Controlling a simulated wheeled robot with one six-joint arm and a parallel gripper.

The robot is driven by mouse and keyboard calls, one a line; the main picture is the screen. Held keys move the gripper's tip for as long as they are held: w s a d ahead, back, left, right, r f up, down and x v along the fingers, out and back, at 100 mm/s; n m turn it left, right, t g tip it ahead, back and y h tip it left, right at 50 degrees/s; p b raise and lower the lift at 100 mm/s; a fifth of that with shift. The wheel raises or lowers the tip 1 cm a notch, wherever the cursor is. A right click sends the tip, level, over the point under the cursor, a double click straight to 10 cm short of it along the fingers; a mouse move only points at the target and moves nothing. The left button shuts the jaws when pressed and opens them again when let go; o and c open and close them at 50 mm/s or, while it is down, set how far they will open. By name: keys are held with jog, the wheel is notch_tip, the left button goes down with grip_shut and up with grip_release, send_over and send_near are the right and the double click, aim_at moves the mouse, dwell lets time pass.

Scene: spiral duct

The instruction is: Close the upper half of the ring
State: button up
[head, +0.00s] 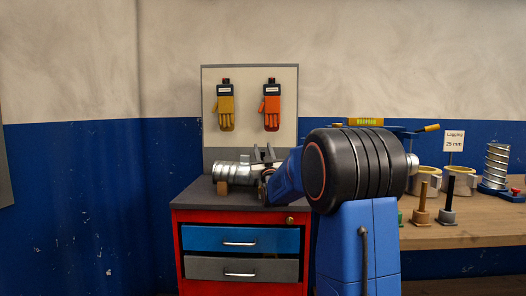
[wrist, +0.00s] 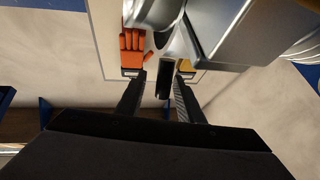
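A silver spiral duct (head: 234,172) lies on the dark top of the red cabinet. In the wrist view, shiny metal of the duct assembly (wrist: 222,35) fills the upper right, close to the fingers. My gripper (wrist: 162,85) is open, with its two dark fingers apart. A narrow dark piece (wrist: 165,80) shows between the fingers, with gaps visible on both sides; I cannot tell for sure whether it is part of the ring. In the head view my blue arm hides the right end of the duct, and the ring halves cannot be made out clearly.
A board with a yellow glove (head: 226,108) and an orange glove (head: 271,108) hangs behind the cabinet (head: 241,217). On the right, a wooden workbench (head: 470,232) carries pale half shells (head: 460,180), pegs and a coiled duct piece (head: 496,165). The cabinet top's front left is clear.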

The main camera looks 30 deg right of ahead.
jog(key=shift+s, duration=0.1)
jog(key=v, duration=1.7)
jog(key=shift+a+f, duration=0.1)
jog(key=s+a+f+n+g+y, duration=0.2)
jog(key=s+a+f+g+y, duration=0.6)
jog(key=s+a+f, duration=0.55)
jog(key=s+a+f+g, duration=0.3)
jog(key=s, duration=0.5)
jog(key=s+a+f+g, duration=0.3)
jog(key=s+f, duration=0.1)
jog(key=s, duration=0.4)
jog(key=s+a+f+n+g, duration=0.1)
jog(key=s+a+f+g, duration=0.2)
jog(key=s, duration=0.4)
jog(key=shift+s+f+y, duration=0.3)
jog(key=shift+s+f, duration=0.1)
jog(key=shift+f, duration=0.1)
